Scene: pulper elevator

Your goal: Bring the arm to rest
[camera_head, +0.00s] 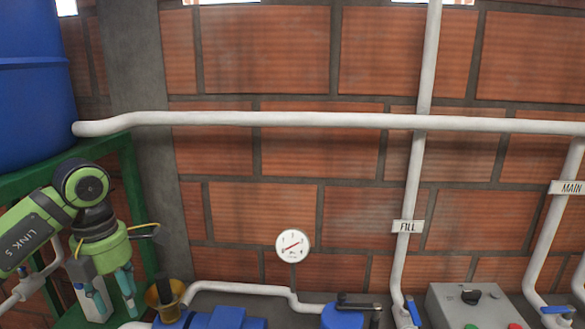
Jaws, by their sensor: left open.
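My left arm comes in from the left edge, green and dark grey, with its wrist bent over. My left gripper (112,300) hangs downward at the lower left, its fingers apart, with nothing seen between them. It is in front of the green frame, a little left of a brass-coloured funnel (165,299). From this view I cannot tell how far apart in depth they are. My right gripper is not in view.
A blue tank (32,85) stands on a green frame (128,185) behind my arm. White pipes (270,119) cross the brick wall, with FILL (407,226) and MAIN (567,187) labels. A gauge (292,245), blue pump (225,318) and control box (472,306) line the bottom.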

